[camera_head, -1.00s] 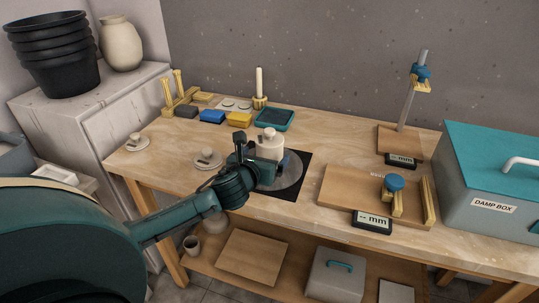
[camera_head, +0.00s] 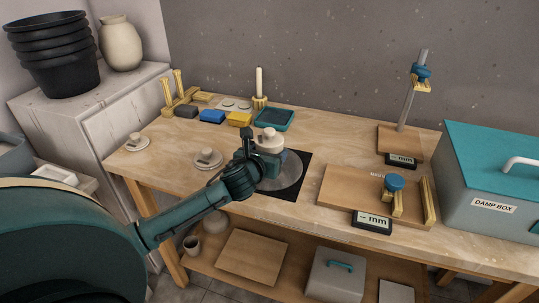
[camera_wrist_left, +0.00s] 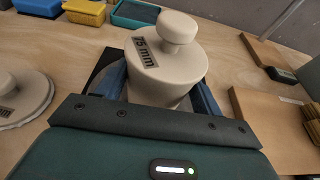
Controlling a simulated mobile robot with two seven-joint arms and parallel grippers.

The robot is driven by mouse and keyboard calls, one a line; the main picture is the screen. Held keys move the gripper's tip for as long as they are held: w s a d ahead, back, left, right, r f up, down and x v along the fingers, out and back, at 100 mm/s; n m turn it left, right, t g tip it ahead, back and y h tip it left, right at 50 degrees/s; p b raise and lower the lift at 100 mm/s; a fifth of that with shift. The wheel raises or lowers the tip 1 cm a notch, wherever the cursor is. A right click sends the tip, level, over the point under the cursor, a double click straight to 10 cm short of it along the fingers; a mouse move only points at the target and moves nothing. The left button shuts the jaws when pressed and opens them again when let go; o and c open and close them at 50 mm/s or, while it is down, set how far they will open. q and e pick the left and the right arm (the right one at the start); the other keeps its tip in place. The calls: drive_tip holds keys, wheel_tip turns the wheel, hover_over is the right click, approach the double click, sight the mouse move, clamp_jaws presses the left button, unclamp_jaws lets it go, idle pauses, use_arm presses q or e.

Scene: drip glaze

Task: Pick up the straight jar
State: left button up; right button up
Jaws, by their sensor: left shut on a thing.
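The straight jar (camera_head: 269,138) is a cream, lidded cylinder with a round knob. It is at the grey round wheel (camera_head: 291,181) on a black square mat, its lower part hidden by my gripper. In the left wrist view the jar (camera_wrist_left: 178,64) carries a "75 mm" label on its lid. My left gripper (camera_head: 263,163) is shut on the jar, with a blue finger on each side of it. I cannot tell whether the jar's base touches the wheel. My right gripper is not in view.
Two knobbed discs (camera_head: 207,160) (camera_head: 136,143) lie on the table to the left. Coloured blocks (camera_head: 212,116), a teal tray (camera_head: 274,120) and a candle-like stick (camera_head: 259,83) stand behind. Wooden gauge boards (camera_head: 345,188) and the damp box (camera_head: 490,180) are to the right.

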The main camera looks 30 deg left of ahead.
use_arm(q)
drive_tip(key=c, duration=1.1)
